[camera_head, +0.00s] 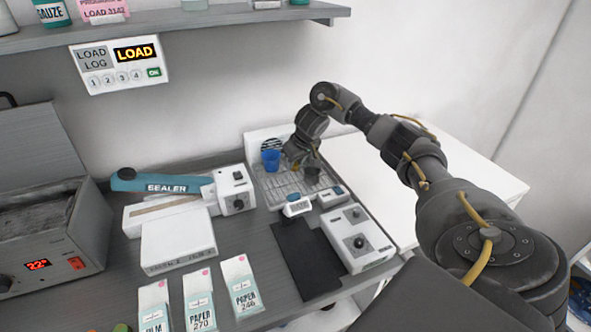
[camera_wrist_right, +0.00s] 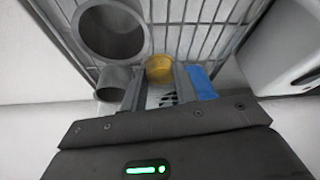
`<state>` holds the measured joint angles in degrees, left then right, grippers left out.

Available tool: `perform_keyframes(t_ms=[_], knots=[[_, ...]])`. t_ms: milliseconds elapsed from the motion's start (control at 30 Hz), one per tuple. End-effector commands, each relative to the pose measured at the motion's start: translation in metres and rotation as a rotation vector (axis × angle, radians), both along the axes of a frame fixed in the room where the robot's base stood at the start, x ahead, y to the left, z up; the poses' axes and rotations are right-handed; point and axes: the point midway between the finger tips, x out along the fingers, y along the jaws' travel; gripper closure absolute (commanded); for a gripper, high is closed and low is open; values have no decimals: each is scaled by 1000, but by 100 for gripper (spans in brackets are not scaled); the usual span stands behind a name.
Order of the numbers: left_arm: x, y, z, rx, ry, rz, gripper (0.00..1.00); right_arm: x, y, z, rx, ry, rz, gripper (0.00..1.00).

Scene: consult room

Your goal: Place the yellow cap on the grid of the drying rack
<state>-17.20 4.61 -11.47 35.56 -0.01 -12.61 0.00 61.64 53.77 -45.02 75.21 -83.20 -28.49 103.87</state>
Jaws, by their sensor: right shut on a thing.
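The drying rack's wire grid (camera_head: 278,190) lies in a pale tray at the back right of the counter; it also shows in the wrist view (camera_wrist_right: 208,35). My right gripper (camera_head: 297,160) is over the back of the rack. In the wrist view my right gripper (camera_wrist_right: 160,82) is shut on the yellow cap (camera_wrist_right: 160,68), which sits between the fingertips. The grid is close beyond the cap; I cannot tell whether they touch. The cap is small and mostly hidden in the head view. My left gripper is not in view.
A blue cup (camera_head: 271,160) stands just left of the right gripper. A grey cup (camera_head: 312,172) stands at its right; the wrist view shows a large grey cup (camera_wrist_right: 112,30) and a smaller one (camera_wrist_right: 112,84). The grid's front left is bare. A sealer (camera_head: 165,182) stands left of the rack.

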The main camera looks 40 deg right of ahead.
Motion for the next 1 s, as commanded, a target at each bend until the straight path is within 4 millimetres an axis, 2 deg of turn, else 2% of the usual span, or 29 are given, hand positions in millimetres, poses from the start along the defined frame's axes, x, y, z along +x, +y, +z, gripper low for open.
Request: perform_keyframes(t_ms=[33,133,400,433,600,867,1000], knots=[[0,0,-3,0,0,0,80,-1,2,-12,1,6,1,92],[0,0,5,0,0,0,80,-1,1,-20,-1,4,1,92],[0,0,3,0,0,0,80,0,1,-24,0,2,1,92],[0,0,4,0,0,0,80,0,1,-24,0,2,1,69],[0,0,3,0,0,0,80,0,1,-24,0,1,1,49],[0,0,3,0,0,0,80,0,1,-23,0,1,1,49],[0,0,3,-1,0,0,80,-3,1,-13,0,-2,1,49]])
